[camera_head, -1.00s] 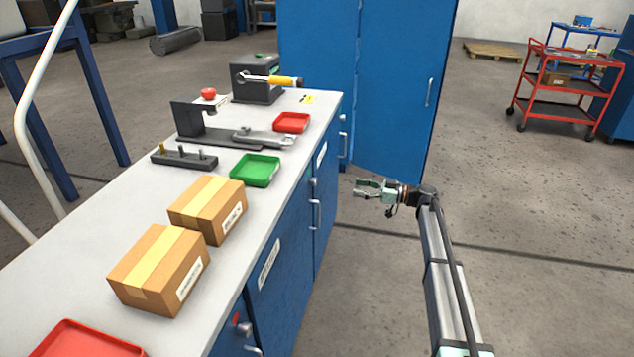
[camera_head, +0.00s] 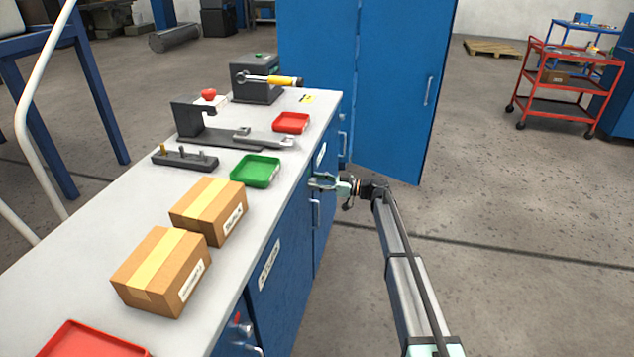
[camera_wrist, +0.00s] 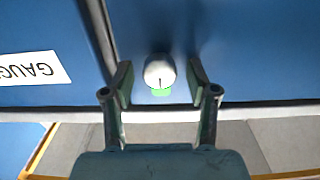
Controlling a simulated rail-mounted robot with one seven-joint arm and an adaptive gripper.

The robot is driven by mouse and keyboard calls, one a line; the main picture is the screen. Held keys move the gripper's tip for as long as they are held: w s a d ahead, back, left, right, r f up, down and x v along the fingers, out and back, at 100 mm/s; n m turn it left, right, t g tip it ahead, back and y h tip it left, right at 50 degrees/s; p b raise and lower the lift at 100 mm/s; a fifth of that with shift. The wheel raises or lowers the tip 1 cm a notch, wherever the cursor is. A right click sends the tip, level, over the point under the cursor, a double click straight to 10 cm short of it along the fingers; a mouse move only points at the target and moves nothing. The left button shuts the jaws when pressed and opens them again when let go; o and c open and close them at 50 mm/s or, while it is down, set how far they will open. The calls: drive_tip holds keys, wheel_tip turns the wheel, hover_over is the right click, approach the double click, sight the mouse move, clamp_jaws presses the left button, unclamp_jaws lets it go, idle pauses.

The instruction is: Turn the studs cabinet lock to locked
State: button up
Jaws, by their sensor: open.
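The lock (camera_wrist: 159,70) is a round silver knob on a blue cabinet front, with a dark line pointing down the picture to a green mark (camera_wrist: 161,92). My gripper (camera_wrist: 162,82) is open, one finger on each side of the knob, with a visible gap on both sides. In the head view my gripper (camera_head: 320,182) is at the far blue cabinet door, just above its handle (camera_head: 316,213), and hides the lock there. A white label (camera_head: 321,154) sits on that door; its text is too small to read.
A label reading "GAUG…" (camera_wrist: 30,69) appears upside down across a door seam. The bench top (camera_head: 95,245) above carries cardboard boxes (camera_head: 165,270), a green tray (camera_head: 256,171) and red trays. A tall blue cabinet (camera_head: 395,90) stands beyond.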

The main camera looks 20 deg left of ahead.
clamp_jaws()
drive_tip(key=shift+f+m+b, duration=0.1)
drive_tip(key=shift+m+b, duration=0.2)
drive_tip(key=shift+b, duration=0.05)
drive_tip(key=m+b, duration=0.2)
drive_tip(key=m, duration=0.1)
drive_tip(key=shift+m, duration=0.3)
drive_tip(key=m+b, duration=0.1)
drive_tip(key=m, duration=0.3)
drive_tip(key=shift+w+m, duration=0.15)
drive_tip(key=shift+m, duration=0.15)
drive_tip(key=m, duration=0.4)
drive_tip(key=m+p, duration=0.1)
drive_tip(key=m, duration=0.4)
drive_tip(key=shift+p, duration=0.35)
drive_tip(key=shift+f, duration=0.1)
